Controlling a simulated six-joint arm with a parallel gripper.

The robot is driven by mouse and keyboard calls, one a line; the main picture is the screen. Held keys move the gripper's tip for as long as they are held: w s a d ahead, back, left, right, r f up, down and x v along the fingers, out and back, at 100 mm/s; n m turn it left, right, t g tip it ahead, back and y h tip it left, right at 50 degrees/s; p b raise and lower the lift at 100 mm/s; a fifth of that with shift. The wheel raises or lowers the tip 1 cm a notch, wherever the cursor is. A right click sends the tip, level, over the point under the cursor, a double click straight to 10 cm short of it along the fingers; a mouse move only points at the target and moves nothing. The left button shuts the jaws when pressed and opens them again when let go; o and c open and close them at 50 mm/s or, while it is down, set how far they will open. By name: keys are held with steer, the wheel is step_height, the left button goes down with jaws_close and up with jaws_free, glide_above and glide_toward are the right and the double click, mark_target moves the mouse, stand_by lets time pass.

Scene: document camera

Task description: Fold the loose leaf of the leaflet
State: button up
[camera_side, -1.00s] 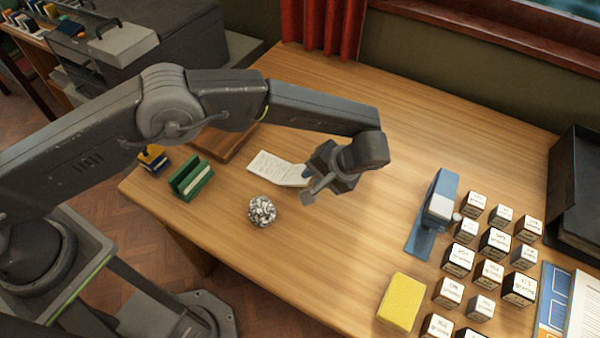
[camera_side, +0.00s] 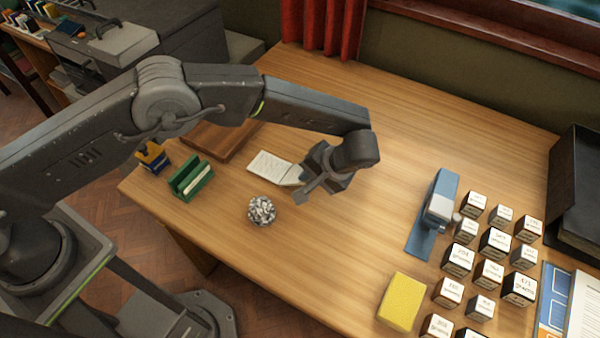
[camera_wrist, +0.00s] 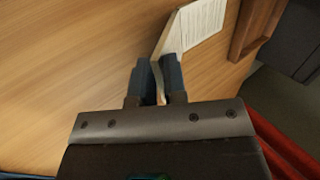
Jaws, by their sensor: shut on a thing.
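The leaflet (camera_side: 271,166) is a white printed sheet lying on the wooden desk, left of my gripper (camera_side: 301,188). In the wrist view the leaflet (camera_wrist: 203,24) shows a printed part and a narrow leaf (camera_wrist: 168,43) bent up from it, its edge running down between my fingers. My gripper (camera_wrist: 159,82) is shut on this loose leaf, with a dark finger on each side. In the side view my gripper hides the held edge of the leaf.
A wooden tray (camera_side: 219,141) lies behind the leaflet. A green holder (camera_side: 191,180) and a crumpled ball (camera_side: 262,211) are left and in front. A blue stapler-like device (camera_side: 436,208), several lettered cubes (camera_side: 490,273) and a yellow sponge (camera_side: 401,302) are to the right. The desk's middle is clear.

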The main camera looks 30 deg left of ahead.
steer(key=shift+a+r+h, duration=0.6)
steer(key=shift+a+h, duration=0.05)
steer(key=shift+h, duration=0.35)
steer(key=shift+a+r+h, duration=0.55)
steer(key=shift+a+h, duration=0.25)
steer(key=shift+h, duration=0.3)
steer(key=shift+a+r+h, duration=0.25)
steer(key=shift+a+h, duration=0.25)
steer(key=shift+a, duration=0.05)
steer(key=shift+a+r+h, duration=0.15)
steer(key=shift+a+h, duration=0.25)
steer(key=shift+h, duration=0.3)
